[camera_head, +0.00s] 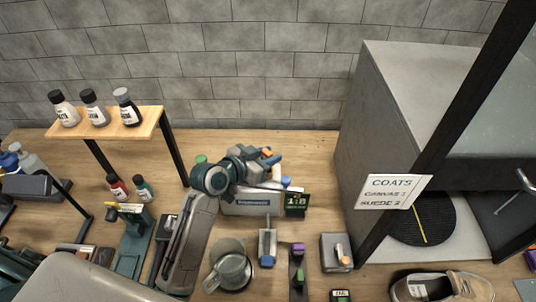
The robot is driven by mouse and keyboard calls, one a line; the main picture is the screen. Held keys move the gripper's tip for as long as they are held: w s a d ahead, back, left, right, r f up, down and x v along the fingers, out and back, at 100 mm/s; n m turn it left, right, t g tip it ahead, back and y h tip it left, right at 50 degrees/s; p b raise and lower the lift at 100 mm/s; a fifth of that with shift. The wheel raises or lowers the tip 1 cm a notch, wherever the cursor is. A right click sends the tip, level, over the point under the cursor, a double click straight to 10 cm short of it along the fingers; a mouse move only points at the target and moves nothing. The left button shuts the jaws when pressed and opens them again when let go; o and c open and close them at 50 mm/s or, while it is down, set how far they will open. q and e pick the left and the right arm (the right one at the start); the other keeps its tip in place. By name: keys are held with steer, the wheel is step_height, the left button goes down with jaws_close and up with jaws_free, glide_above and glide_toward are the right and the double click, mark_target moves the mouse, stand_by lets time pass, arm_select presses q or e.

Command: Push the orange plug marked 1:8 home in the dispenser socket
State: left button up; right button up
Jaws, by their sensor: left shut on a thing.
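My left gripper (274,168) is over the back of the white dispenser (247,208), in the middle of the table. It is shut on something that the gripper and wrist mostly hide. An orange piece, which looks like the orange plug (268,152), shows at the fingers. A small dark sign with green text reading 1:8 (297,201) stands at the dispenser's right end. The socket is hidden, so I cannot tell how deep the plug sits. My right gripper is not in view.
A metal jug (230,268) stands in front of the dispenser. A purple-topped holder (298,250) and a grey block (336,252) are to its right. A bottle shelf (110,122) is at left, a large grey cabinet (390,110) at right. A shoe (442,288) lies front right.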

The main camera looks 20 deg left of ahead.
arm_select(q)
steer(key=shift+f+b, duration=0.4)
steer(key=shift+f, duration=0.15)
steer(key=shift+f+b, duration=0.45)
steer(key=shift+f, duration=0.2)
steer(key=shift+r, duration=0.15)
steer(key=shift+r+p, duration=0.7)
steer(key=shift+p, duration=0.05)
stand_by(0.7)
stand_by(0.7)
stand_by(0.3)
steer(key=shift+f+b, duration=0.45)
steer(key=shift+f, duration=0.45)
